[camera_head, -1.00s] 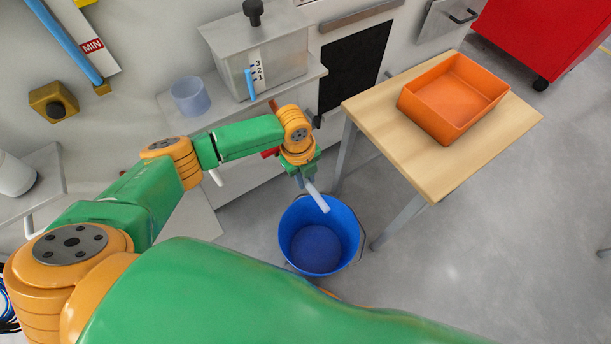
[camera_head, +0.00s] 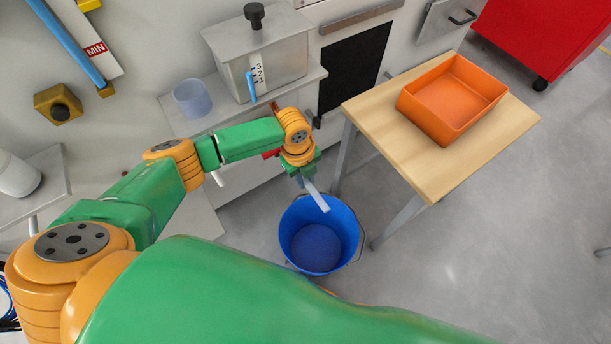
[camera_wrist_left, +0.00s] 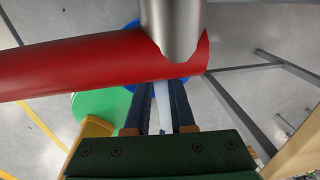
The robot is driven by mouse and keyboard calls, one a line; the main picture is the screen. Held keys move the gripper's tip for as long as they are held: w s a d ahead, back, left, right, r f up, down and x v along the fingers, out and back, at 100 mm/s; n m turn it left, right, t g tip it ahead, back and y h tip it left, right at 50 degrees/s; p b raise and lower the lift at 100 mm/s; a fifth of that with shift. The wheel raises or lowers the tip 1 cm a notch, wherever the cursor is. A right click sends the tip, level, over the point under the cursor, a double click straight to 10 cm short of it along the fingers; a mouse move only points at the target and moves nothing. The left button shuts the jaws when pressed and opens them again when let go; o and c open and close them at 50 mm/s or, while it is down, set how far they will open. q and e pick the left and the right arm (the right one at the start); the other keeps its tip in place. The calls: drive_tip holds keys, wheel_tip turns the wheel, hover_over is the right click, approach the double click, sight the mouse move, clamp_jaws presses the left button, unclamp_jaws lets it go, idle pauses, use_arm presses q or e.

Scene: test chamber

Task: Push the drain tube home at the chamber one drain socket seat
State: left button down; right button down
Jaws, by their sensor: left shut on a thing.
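The drain tube (camera_head: 319,199) is a short pale tube pointing down and right over the blue bucket (camera_head: 318,245). My left gripper (camera_head: 308,181) is shut on it below the front of the bench. In the left wrist view the pale tube (camera_wrist_left: 163,106) lies between the two dark blue fingers of my left gripper (camera_wrist_left: 163,92). A grey metal cylinder (camera_wrist_left: 172,25) and a red bar (camera_wrist_left: 95,68) cross in front of the fingers there. The red bar hides the tube's far end and any socket seat, so I cannot tell whether they touch. My right gripper is out of view.
A wooden table (camera_head: 500,140) with an orange tray (camera_head: 402,106) stands at the right. A metal tank (camera_head: 234,68) and a translucent cup (camera_head: 192,98) stand on the bench shelf. Open grey floor (camera_head: 480,265) lies right of the bucket.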

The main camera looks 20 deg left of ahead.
use_arm(q)
drive_tip(key=shift+w+a, duration=0.3)
drive_tip(key=shift+a, duration=0.05)
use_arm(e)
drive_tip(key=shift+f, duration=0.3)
use_arm(q)
drive_tip(key=c, duration=0.7)
unclamp_jaws()
wheel_tip(320, 180, up, 4)
drive_tip(key=shift+f+p, duration=0.2)
drive_tip(key=shift+p, duration=0.35)
drive_tip(key=s+d+r+p, duration=0.1)
drive_tip(key=s+r, duration=0.2)
drive_tip(key=s, duration=0.1)
drive_tip(key=s+d+r+p, duration=0.1)
drive_tip(key=s+r+p, duration=0.1)
drive_tip(key=s, duration=0.3)
drive_tip(key=s+d+r+p, duration=0.2)
drive_tip(key=s+r, duration=0.2)
drive_tip(key=shift+s+d+r, duration=0.1)
drive_tip(key=shift+s+r, duration=0.1)
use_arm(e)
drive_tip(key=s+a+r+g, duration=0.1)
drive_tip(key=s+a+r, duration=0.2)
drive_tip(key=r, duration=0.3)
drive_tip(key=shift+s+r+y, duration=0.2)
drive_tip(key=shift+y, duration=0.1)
